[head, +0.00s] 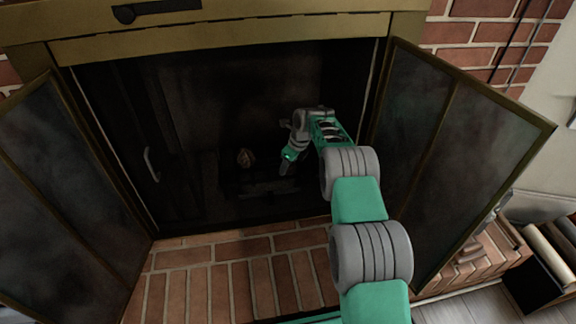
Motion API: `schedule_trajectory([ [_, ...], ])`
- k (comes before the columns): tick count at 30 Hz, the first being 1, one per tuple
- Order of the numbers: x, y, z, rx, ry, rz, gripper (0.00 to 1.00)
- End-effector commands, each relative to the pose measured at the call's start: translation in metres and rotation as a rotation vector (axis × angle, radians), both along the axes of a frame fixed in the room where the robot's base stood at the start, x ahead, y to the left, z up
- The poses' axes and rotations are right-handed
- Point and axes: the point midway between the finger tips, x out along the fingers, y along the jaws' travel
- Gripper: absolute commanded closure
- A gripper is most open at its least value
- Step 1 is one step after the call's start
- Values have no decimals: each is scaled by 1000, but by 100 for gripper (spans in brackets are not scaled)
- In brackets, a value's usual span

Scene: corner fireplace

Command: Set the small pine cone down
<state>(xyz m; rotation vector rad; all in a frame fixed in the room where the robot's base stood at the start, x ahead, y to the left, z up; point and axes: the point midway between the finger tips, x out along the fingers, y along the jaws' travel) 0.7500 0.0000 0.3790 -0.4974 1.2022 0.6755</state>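A small brown lump (245,157), which looks like a pine cone, sits on the dark grate (233,188) inside the fireplace. My gripper (285,168) reaches into the firebox and points down, a little to the right of the lump. A gap shows between them in this view. The fingertips are small and dark, so I cannot tell whether they are open or shut, or whether anything is between them.
Glass doors stand open at the left (50,190) and right (455,150) of the opening. A brass hood edge (220,40) runs above, and a brick hearth (235,285) lies in front. A box of rolls (545,265) stands at the right.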

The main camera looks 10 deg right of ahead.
Motion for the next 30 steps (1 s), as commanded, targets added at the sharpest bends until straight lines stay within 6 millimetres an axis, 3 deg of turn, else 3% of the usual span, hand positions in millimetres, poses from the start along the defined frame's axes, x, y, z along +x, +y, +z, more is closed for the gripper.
schedule_trajectory([
  [4,0,0,0,0,0,0,42],
  [13,1,0,5,0,-3,0,42],
  [24,-17,-18,90,0,-3,-1,42],
  [30,-24,-24,116,0,0,1,42],
])
